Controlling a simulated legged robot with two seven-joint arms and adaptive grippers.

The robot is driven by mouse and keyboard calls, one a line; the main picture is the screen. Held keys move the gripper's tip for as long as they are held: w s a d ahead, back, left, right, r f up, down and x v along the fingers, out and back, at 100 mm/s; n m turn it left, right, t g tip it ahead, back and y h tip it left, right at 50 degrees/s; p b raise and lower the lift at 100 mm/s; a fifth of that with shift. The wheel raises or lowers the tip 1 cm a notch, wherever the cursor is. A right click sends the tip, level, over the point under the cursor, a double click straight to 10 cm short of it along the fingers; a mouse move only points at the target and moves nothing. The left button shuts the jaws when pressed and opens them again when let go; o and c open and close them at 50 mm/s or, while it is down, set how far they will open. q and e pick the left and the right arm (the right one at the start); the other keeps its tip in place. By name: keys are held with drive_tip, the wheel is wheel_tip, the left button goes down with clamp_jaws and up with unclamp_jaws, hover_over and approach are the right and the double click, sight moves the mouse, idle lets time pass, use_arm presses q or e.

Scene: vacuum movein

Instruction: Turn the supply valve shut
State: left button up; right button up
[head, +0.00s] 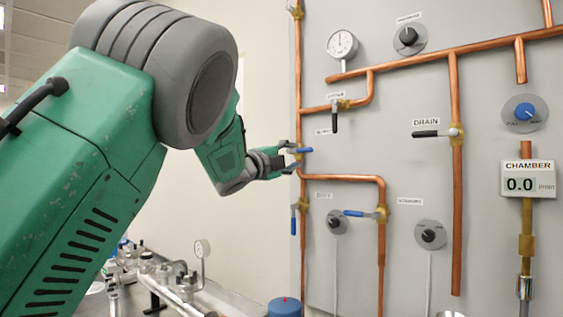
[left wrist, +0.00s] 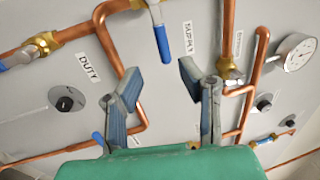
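The supply valve (left wrist: 150,3) is brass with a blue lever (left wrist: 162,42), beside a SUPPLY label (left wrist: 187,38). The lever stands across its copper pipe in the left wrist view. In the head view the blue lever (head: 303,150) points right from the left vertical pipe, with the brass body partly hidden by my gripper. My left gripper (left wrist: 160,75) is open and empty. Its two fingers are either side of the lever's line, and the lever tip lies just beyond the fingertips in the picture; contact cannot be told. It shows at the valve in the head view (head: 290,159). My right gripper is out of view.
Another blue lever (head: 354,213) is to the right. Black levers sit above (head: 335,122) and at DRAIN (head: 427,134). Gauge (head: 342,44), knobs and pipes cover the grey panel (head: 410,90). Fittings crowd the bench lower left.

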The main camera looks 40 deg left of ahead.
use_arm(q)
drive_tip(key=shift+v, duration=2.55)
drive_tip(key=shift+f, duration=0.1)
